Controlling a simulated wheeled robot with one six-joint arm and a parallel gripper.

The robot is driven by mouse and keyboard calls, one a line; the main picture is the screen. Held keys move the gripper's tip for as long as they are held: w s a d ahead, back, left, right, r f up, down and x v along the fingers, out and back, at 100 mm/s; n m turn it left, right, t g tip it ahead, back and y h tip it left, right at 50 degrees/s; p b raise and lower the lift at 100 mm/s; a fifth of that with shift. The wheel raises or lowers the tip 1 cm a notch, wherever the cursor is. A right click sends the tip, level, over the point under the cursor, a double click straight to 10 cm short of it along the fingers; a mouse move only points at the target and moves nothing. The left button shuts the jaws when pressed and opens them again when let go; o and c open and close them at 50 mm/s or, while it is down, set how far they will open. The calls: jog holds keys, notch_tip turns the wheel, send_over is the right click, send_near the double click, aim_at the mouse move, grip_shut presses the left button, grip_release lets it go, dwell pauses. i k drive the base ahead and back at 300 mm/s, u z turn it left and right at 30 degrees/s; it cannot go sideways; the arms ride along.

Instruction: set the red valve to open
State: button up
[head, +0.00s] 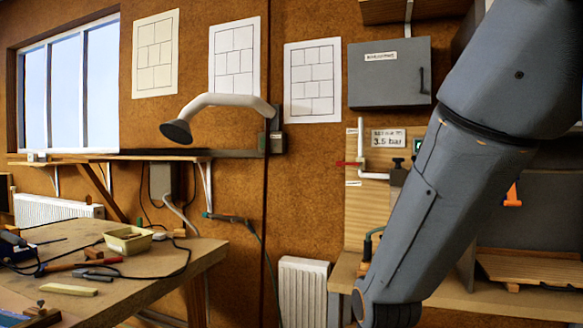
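A small red handle (348,164), which looks like the red valve's lever, shows on the white pipe (361,150) on the wooden board (357,220) right of centre. The lever appears to lie roughly level, across the upright pipe. It is too small to read any markings for open or closed. A dark fitting (398,163) sits to its right on the pipework. My arm crosses the right side of the view and hides part of the board. My gripper is out of view below the bottom edge, so its distance from the valve cannot be told.
A sign reading 3.5 bar (388,139) hangs beside the pipe. A grey cabinet (390,75) is above the board. A white radiator (303,292) stands below left. A cluttered workbench (140,262) fills the lower left. An extraction arm (225,101) juts from the wall.

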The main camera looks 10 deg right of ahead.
aim_at(339, 163)
jog(key=z, duration=0.1)
jog(key=i, duration=1.05)
jog(key=z, duration=0.35)
jog(key=k, duration=0.5)
jog(key=u, duration=0.55)
jog(key=i, duration=0.55)
jog(key=z, duration=0.1)
